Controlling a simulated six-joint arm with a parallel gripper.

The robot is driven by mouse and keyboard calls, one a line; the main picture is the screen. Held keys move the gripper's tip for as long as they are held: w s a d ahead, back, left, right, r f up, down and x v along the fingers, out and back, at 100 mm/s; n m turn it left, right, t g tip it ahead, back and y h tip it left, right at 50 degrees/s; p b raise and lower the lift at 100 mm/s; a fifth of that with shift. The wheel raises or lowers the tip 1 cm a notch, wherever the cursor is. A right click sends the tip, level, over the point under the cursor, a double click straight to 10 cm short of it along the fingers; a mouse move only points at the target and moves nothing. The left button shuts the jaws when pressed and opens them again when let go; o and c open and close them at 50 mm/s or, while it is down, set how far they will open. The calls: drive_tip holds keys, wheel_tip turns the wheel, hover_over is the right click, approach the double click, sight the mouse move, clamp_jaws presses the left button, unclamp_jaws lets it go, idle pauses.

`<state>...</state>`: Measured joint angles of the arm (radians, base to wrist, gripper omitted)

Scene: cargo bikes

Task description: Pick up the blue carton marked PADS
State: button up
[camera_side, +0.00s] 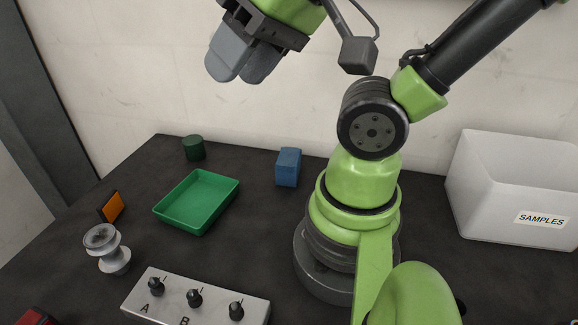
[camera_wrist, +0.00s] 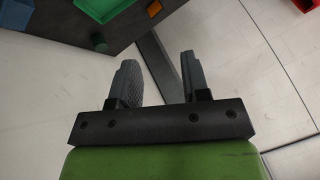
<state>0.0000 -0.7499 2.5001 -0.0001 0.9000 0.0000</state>
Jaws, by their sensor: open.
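A blue carton (camera_side: 288,167) stands upright on the dark table, right of the green tray and left of my arm's base. No marking can be read on it in the side view. A blue block shape, likely the same carton, shows at the top left corner of the wrist view (camera_wrist: 15,13), partly cut off. My gripper (camera_side: 241,72) is high above the table, up and left of the carton and well apart from it. In the wrist view its two fingers (camera_wrist: 160,80) stand apart with nothing between them.
A green tray (camera_side: 160,210) lies left of the carton. A dark green cylinder (camera_side: 194,148), an orange block (camera_side: 112,206) and a grey spool (camera_side: 107,249) stand around it. A switch panel (camera_side: 175,305) is in front. A white SAMPLES bin (camera_side: 480,200) stands at right.

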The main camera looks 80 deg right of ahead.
drive_tip(key=shift+o, duration=0.2)
drive_tip(key=o, duration=1)
drive_tip(key=shift+o, duration=0.2)
drive_tip(key=n+g+h, duration=0.2)
drive_tip(key=n+g, duration=0.3)
drive_tip(key=g, duration=0.2)
hover_over(289, 156)
drive_tip(key=f, duration=1.8)
drive_tip(key=shift+s+a+f, duration=0.1)
drive_tip(key=shift+s+f, duration=0.15)
drive_tip(key=shift+f, duration=0.05)
wheel_tip(289, 156, down, 4)
drive_tip(key=shift+s+f, duration=0.1)
drive_tip(key=shift+w+f, duration=0.2)
drive_tip(key=shift+f, duration=1.3)
drive_tip(key=shift+w+f, duration=0.15)
drive_tip(key=shift+f, duration=1.35)
